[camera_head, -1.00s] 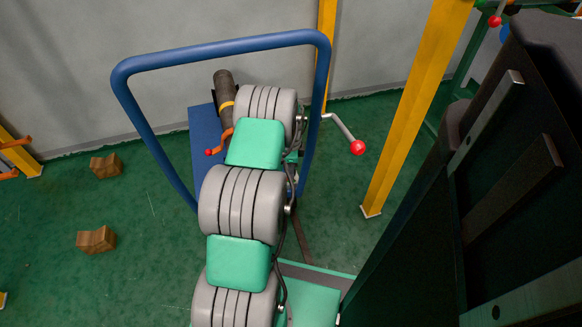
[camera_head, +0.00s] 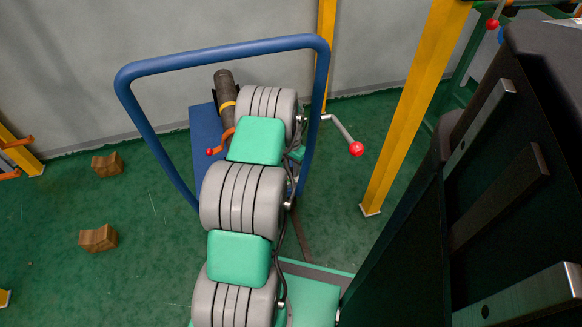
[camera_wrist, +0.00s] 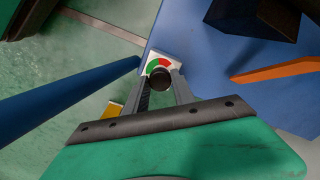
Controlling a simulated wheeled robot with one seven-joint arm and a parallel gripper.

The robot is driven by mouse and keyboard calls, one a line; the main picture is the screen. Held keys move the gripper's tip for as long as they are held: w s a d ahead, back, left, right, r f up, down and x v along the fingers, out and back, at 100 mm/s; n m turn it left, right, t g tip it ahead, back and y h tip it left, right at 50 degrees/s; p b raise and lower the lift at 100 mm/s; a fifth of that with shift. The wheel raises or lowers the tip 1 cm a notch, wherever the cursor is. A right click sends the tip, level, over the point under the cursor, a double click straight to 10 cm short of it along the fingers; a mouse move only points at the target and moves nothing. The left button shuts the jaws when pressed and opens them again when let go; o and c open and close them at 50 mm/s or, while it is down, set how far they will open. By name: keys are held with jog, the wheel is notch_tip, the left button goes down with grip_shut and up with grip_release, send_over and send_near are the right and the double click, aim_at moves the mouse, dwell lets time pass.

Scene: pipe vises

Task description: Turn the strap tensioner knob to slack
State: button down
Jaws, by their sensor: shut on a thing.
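The black round strap tensioner knob (camera_wrist: 160,79) stands in front of a white plate (camera_wrist: 166,58) with a green and red dial arc, in the wrist view. Green shows on the left of the arc and red on the right. My gripper (camera_wrist: 161,84) has a finger on each side of the knob and is shut on it. I cannot make out a pointer or mark on the knob. In the head view, my own arm hides the knob and my gripper.
A blue tubular hoop (camera_head: 225,47) arches around my arm. Behind it are a dark pipe (camera_head: 224,82) and a blue base (camera_head: 203,160). A red-ended crank (camera_head: 343,131) and yellow post (camera_head: 400,125) stand right. Wooden blocks (camera_head: 107,164) lie on the open green floor left.

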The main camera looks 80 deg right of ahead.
aim_at(291, 170)
jog(key=n, duration=0.6)
jog(key=shift+d+n, duration=0.1)
jog(key=shift+n, duration=0.2)
jog(key=n, duration=0.5)
jog(key=shift+w, duration=0.1)
jog(key=shift+n, duration=0.3)
jog(key=c, duration=1.3)
grip_release()
jog(key=shift+o, duration=1.2)
notch_tip(291, 170, up, 8)
jog(key=p, duration=0.3)
jog(key=shift+f, duration=0.1)
